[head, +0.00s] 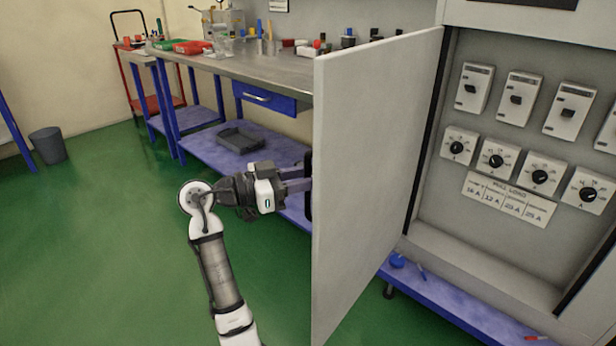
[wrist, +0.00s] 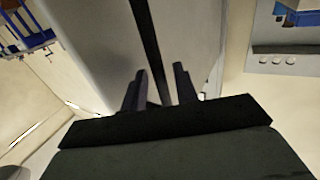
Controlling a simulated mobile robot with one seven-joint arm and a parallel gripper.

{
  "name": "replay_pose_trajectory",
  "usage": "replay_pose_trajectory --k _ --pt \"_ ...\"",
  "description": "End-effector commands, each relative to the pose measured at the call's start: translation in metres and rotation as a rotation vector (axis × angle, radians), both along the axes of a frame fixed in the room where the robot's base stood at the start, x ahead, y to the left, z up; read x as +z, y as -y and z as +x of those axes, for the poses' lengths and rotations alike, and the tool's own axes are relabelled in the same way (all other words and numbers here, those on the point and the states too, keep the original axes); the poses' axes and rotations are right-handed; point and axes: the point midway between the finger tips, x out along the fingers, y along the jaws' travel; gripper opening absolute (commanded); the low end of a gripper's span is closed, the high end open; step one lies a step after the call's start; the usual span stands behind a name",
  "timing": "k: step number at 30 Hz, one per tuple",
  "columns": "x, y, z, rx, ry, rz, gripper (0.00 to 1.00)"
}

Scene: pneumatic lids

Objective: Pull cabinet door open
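The grey cabinet door (head: 370,165) stands swung wide open, roughly square to the cabinet (head: 590,60), and its interior shows. In the head view my gripper (head: 303,186) is at the door's outer face, beside its free edge. A dark handle (head: 308,180) is partly hidden there by the door. In the wrist view a long black bar (wrist: 146,30), seemingly the handle, runs between my two fingers (wrist: 160,85) in front of the door's pale face (wrist: 95,40). The fingers are apart; whether they press on the bar is unclear.
Switches (head: 515,98) and dials (head: 497,160) line the cabinet's inside. A steel workbench (head: 255,68) with a blue drawer (head: 265,97) and lower shelf stands behind the door. A grey tray (head: 240,139) lies on the shelf. The green floor (head: 100,230) at left is mostly clear.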

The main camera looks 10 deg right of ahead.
Motion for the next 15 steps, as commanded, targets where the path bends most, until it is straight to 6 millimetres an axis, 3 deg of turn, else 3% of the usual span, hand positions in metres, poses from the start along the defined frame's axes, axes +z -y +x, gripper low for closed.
replay_pose_trajectory --k 15 --pt "0.0 -0.105 -0.021 0.003 0.0 -0.001 0.3"
